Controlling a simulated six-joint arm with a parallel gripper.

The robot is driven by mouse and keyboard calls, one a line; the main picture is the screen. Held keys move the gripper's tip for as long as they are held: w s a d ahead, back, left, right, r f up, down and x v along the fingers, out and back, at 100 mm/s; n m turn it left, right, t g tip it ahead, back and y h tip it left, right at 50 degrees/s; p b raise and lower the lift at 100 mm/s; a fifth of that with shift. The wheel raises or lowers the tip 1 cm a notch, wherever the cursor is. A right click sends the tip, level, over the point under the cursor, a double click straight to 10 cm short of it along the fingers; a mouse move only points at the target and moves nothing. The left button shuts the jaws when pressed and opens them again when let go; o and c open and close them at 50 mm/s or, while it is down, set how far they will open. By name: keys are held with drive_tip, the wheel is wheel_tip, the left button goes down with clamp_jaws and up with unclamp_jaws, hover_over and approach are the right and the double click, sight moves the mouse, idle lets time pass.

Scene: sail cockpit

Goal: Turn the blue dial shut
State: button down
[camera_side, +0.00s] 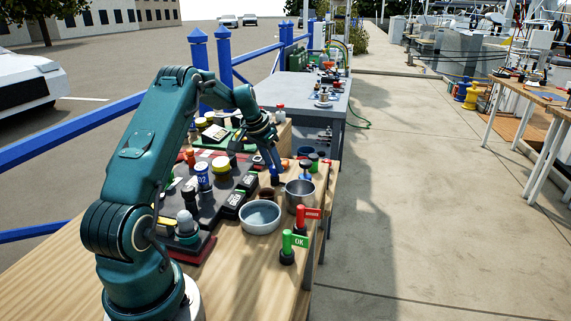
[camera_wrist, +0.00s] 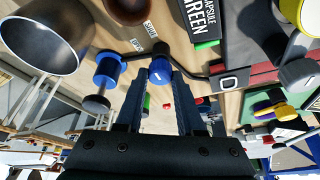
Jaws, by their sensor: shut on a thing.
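The blue dial (camera_wrist: 159,70) is a small round knob with a white mark on top, in the upper middle of the wrist view. My gripper (camera_wrist: 158,80) has one dark blue finger on each side of it and is shut on it. In the side view my gripper (camera_side: 273,166) reaches down to the far right part of the wooden bench.
A blue fitting with a black knob (camera_wrist: 107,70) stands close left of the dial in the wrist view. A metal pot (camera_side: 300,196), a grey bowl (camera_side: 260,217) and a green OK marker (camera_side: 287,242) stand nearby. A black CAPSULE GREEN box (camera_wrist: 207,20) lies beyond the dial.

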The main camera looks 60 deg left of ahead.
idle(0.4)
drive_tip(key=c, duration=0.5)
unclamp_jaws()
drive_tip(key=shift+r, duration=0.1)
drive_tip(key=v, duration=0.5)
